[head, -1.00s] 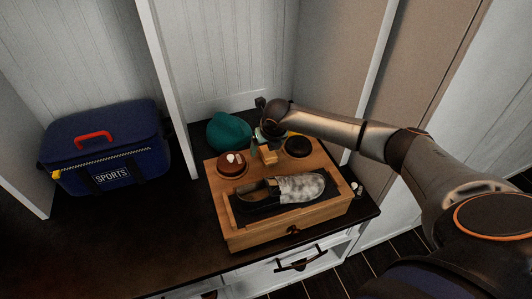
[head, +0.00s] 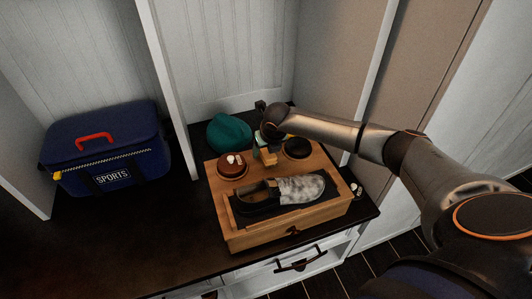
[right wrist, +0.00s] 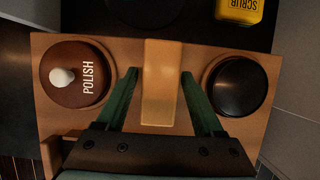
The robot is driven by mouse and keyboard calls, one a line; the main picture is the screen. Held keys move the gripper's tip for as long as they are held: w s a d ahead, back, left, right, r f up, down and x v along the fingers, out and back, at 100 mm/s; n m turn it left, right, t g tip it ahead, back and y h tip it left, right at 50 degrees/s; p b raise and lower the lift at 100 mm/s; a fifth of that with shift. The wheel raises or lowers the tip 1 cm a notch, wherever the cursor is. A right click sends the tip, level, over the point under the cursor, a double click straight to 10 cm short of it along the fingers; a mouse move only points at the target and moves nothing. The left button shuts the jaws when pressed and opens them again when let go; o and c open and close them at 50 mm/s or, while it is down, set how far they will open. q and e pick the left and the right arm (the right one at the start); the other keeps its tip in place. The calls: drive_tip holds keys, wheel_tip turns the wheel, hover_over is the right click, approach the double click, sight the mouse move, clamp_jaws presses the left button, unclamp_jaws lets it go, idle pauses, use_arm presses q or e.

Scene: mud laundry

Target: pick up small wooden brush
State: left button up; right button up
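The small wooden brush (head: 268,159) shows as a light wooden block at the back middle of a wooden shoe-care box (head: 236,230). In the right wrist view the brush (right wrist: 161,85) lies lengthwise between the two green fingers of my right gripper (right wrist: 159,74). The fingers are open, with a visible gap on each side of the brush. In the head view my right gripper (head: 264,147) is at the brush, partly hidden by its own wrist. Bristles cannot be seen. My left gripper is not in view.
A brown polish tin (right wrist: 76,88) with a white knob is left of the brush; a black round tin (right wrist: 237,86) is right. A yellow scrub container (right wrist: 240,10) is behind. A grey-and-black shoe (head: 290,190) lies in the box. A teal item (head: 229,132) and blue sports bag (head: 107,148) stand left.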

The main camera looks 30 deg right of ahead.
drive_tip(key=c, duration=1)
clamp_jaws()
drive_tip(key=shift+r+b, duration=0.2)
drive_tip(key=shift+b, duration=0.2)
wheel_tip(320, 180, up, 4)
drive_tip(key=shift+w+f+p, duration=0.1)
drive_tip(key=shift+f+p, duration=0.1)
drive_tip(key=shift+p, duration=0.65)
drive_tip(key=s+r, duration=0.1)
drive_tip(key=s+a+r+p, duration=0.1)
drive_tip(key=r, duration=0.1)
drive_tip(key=s+r+p, duration=0.1)
drive_tip(key=s+r, duration=0.1)
drive_tip(key=shift+a, duration=0.25)
drive_tip(key=s+a+r, duration=0.1)
drive_tip(key=s, duration=0.1)
drive_tip(key=s+a+r+p, duration=0.1)
drive_tip(key=s, duration=0.2)
drive_tip(key=s+a+r+p, duration=0.1)
drive_tip(key=s+r, duration=0.1)
drive_tip(key=s, duration=0.1)
drive_tip(key=shift+a, duration=0.2)
drive_tip(key=shift+s+a+r, duration=0.2)
drive_tip(key=shift+s+r, duration=0.05)
drive_tip(key=shift+s, duration=0.3)
